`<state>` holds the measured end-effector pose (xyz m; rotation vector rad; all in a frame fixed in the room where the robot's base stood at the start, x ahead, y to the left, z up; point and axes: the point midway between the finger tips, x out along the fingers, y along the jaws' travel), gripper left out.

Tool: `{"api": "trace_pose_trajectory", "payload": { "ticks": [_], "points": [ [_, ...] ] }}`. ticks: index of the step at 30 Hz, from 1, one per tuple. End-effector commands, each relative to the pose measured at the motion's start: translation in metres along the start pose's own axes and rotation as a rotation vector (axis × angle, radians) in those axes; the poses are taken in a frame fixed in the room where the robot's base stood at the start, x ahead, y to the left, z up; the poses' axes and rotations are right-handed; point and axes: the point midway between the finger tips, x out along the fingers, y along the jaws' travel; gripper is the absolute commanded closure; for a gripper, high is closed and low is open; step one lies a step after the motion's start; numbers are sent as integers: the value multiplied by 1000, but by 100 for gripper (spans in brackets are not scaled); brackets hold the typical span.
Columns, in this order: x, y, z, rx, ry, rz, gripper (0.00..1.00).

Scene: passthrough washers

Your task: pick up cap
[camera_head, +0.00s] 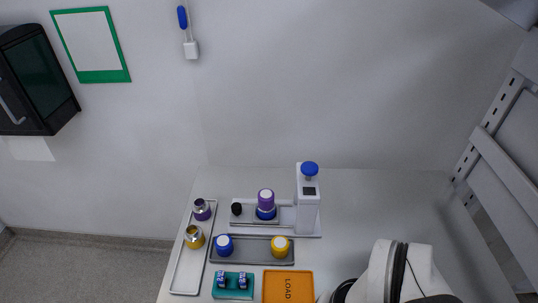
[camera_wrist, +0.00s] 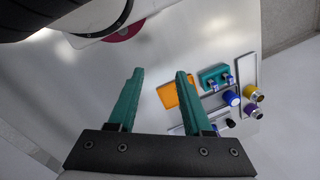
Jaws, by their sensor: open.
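Which piece is the cap is not clear from the pictures. In the head view a blue round piece with a white top (camera_head: 224,246) and a yellow one with a white top (camera_head: 280,247) stand on a dark grey tray (camera_head: 252,259). A purple piece with a white top (camera_head: 266,196) sits on a blue base on the white device. A small black piece (camera_head: 236,209) is to its left. The blue piece also shows in the wrist view (camera_wrist: 231,99). My gripper (camera_wrist: 160,74) is open and empty in the wrist view, apart from these pieces.
A long white tray (camera_head: 183,274) holds purple (camera_head: 202,210) and yellow (camera_head: 194,238) metal-necked pieces. A teal rack (camera_head: 232,293) and an orange LOAD mat (camera_head: 272,285) lie in front. A tall white device (camera_head: 308,205) with a blue knob stands behind.

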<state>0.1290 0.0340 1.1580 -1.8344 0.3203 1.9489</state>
Motion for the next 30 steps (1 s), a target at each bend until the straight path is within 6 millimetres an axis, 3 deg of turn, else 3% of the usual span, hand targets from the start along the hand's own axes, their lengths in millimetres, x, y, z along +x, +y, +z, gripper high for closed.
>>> {"api": "trace_pose_trajectory", "payload": {
  "ticks": [3,10,18,20,23,26,27,30],
  "points": [
    [0,0,0,0,0,0,48],
    [0,0,0,0,0,0,7],
    [-1,-1,-1,-1,0,0,6],
    [-7,-7,-11,-7,4,6,6],
    [-33,-39,-58,-34,28,32,6],
    [-54,-97,-134,-73,75,69,6],
    [-56,-123,-163,-88,97,83,6],
    [-44,-186,-224,-116,152,109,6]
  ]
}}
